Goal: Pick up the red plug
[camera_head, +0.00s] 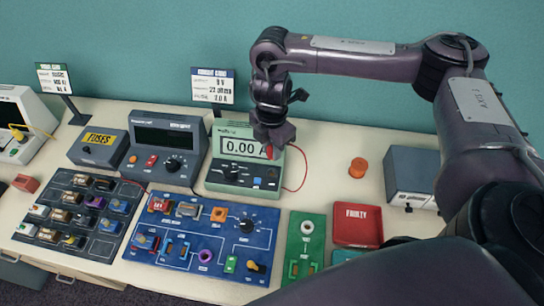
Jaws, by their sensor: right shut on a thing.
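My right gripper (272,137) reaches down from the upper right. It is shut in front of the green meter (230,190), over the right end of the meter's display, which reads 0.00. A small red tip, the red plug (269,152), shows just under the fingers; they hide most of it. A thin red lead (304,171) loops at the meter's right side, near the gripper. Small red parts also show on the meter's lower front. My left gripper is not in view.
A blue circuit board (205,278) and a dark parts tray (48,219) lie in front. A grey supply unit (160,135) stands left of the meter. To the right are an orange cylinder (358,168), a red FAULTY tray (357,237) and a grey box (408,172).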

